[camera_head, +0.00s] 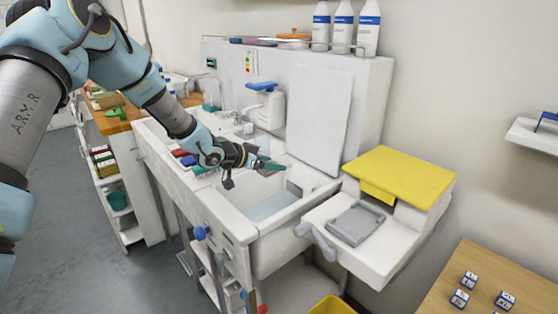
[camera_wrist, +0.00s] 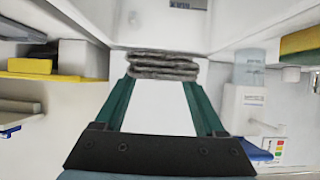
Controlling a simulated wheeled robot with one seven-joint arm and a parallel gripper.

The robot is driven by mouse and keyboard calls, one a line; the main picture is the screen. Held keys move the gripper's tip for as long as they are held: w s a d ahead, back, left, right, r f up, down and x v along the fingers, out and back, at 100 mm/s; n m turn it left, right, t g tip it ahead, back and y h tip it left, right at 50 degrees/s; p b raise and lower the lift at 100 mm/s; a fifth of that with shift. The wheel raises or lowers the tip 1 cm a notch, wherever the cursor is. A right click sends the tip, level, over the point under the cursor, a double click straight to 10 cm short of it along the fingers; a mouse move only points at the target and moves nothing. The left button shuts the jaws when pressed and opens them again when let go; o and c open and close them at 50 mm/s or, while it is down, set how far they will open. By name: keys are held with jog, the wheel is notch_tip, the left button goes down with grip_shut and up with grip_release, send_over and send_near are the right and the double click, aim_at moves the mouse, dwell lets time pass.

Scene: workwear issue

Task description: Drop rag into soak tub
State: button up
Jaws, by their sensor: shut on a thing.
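My gripper (camera_head: 268,165) reaches over the white basin, which looks like the soak tub (camera_head: 276,252) and has pale bluish water at its bottom. In the wrist view, the gripper's two teal fingers (camera_wrist: 161,82) are shut on a grey, folded rag (camera_wrist: 162,66), held across the fingertips. I cannot clearly make out the rag in the head view. The gripper is above the basin's rim, toward its back, apart from the water.
A grey tray (camera_head: 356,224) and a yellow-topped box (camera_head: 402,176) stand on the ledge right of the basin. A white panel (camera_head: 319,120) leans behind it. A white dispenser bottle (camera_head: 268,106) stands at the back left. A yellow bin (camera_head: 332,306) is below.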

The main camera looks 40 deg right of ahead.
notch_tip(320, 180, down, 6)
jog(key=b, duration=0.4)
jog(key=shift+b, duration=0.3)
jog(key=shift+r, duration=0.1)
jog(key=o, duration=1.3)
jog(key=shift+o, duration=0.2)
jog(key=b+v, duration=0.2)
jog(key=v, duration=0.8)
jog(key=shift+a+r, duration=0.2)
jog(key=shift+a, duration=0.15)
